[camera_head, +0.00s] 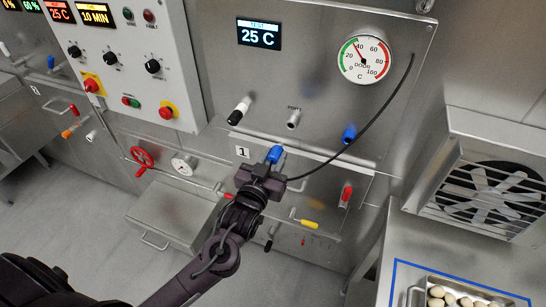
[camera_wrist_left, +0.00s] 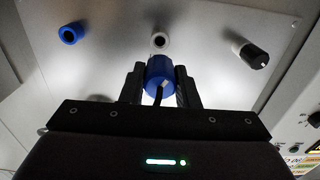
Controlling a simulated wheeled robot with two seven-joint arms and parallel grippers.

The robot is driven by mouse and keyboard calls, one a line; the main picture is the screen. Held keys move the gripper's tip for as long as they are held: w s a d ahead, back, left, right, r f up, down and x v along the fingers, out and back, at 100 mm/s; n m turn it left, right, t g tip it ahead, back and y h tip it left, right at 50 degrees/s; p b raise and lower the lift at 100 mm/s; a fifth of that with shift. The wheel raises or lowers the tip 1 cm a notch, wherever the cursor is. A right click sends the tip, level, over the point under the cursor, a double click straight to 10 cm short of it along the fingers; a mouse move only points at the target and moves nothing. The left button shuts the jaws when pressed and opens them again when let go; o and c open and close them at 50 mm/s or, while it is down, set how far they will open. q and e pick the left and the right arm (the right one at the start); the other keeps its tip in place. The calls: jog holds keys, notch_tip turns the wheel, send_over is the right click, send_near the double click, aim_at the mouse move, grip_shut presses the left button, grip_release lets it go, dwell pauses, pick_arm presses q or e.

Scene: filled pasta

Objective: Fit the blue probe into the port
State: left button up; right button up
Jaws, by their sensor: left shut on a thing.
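The blue probe (camera_head: 275,154) is gripped by my left gripper (camera_head: 268,165), in front of the door panel. In the left wrist view, the probe (camera_wrist_left: 160,72) sits between the two fingers of the left gripper (camera_wrist_left: 160,88). The port (camera_head: 293,118) is a small metal ring on the panel, up and slightly right of the probe. In the left wrist view, the port (camera_wrist_left: 159,42) shows just above the probe's blue body, with its opening visible. The probe's front tip is hidden there. A black cable (camera_head: 372,118) runs from the probe to the panel's upper right. My right gripper is not seen.
A blue socket (camera_head: 349,134) and a black-and-white plug (camera_head: 239,111) flank the port. A dial gauge (camera_head: 365,60) and a display (camera_head: 259,34) are above. A control box (camera_head: 125,60) projects at left. A fan unit (camera_head: 485,185) and a tray (camera_head: 416,296) are at right.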

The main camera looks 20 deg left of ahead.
aim_at(282, 143)
pick_arm(q)
jog(key=shift+w, duration=0.7)
jog(key=shift+w+b, duration=0.7)
jog(key=shift+w, duration=1.5)
jog(key=shift+d, duration=0.1)
jog(key=shift+r+p, duration=0.1)
jog(key=shift+p, duration=0.45)
jog(key=shift+w+b, duration=0.55)
jog(key=shift+w, duration=1.15)
